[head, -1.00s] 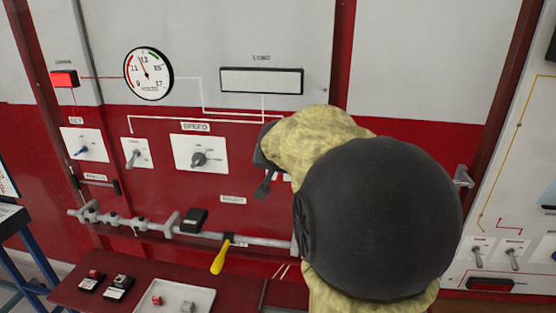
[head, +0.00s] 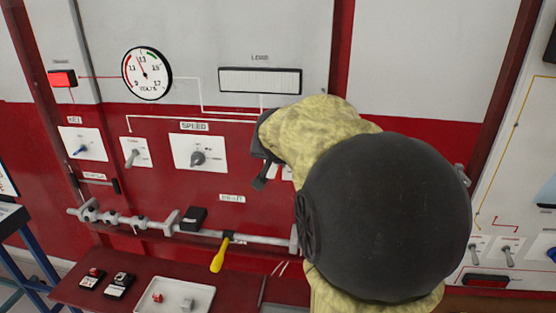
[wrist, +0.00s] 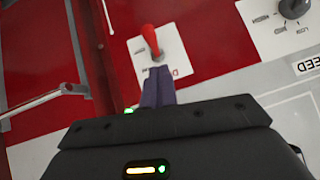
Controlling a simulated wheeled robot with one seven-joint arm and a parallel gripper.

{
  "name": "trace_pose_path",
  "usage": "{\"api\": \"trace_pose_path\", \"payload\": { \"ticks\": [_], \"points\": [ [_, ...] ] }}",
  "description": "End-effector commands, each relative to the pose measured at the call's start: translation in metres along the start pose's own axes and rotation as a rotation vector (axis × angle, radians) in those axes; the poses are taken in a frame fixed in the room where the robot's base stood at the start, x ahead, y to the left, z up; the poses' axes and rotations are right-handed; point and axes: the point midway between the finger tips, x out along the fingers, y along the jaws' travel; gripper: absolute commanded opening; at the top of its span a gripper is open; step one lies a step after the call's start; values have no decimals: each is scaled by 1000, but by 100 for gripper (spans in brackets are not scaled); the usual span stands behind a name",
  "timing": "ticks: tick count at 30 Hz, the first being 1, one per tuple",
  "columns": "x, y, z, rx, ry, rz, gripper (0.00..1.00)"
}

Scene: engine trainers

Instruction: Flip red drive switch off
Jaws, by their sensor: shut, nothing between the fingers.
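The red drive switch (wrist: 150,40) shows in the wrist view as a red-tipped lever on a white plate (wrist: 173,45), set in the red panel. The wrist picture is upside down relative to the panel lettering. My gripper (wrist: 158,70) is shut and empty, its dark fingertips just beside the base of the lever, over the plate. I cannot tell if they touch it. In the head view my gripper (head: 262,180) is in front of the panel, right of the speed knob (head: 198,158). There my arm hides the red lever, and only a sliver of its plate (head: 287,173) shows.
A grey rail (head: 262,241) with a yellow-handled lever (head: 218,260) runs below the switches. A red shelf (head: 130,268) with small blocks and a white tray (head: 205,298) juts out lower down. The speed knob also shows in the wrist view (wrist: 293,8).

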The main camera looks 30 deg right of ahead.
Motion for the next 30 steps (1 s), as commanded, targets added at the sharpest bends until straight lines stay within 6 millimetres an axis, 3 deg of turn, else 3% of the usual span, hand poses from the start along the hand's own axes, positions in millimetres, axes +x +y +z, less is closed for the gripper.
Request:
{"api": "trace_pose_path", "payload": {
  "ticks": [5,6,19,24,30],
  "points": [
    [-30,-3,-14,2,5,-3,0],
    [-32,-2,-5,0,4,-5,0],
    [-99,4,26,3,4,-1,0],
    [-112,6,32,3,1,2,0],
    [-113,5,32,3,1,2,0]
  ]
}}
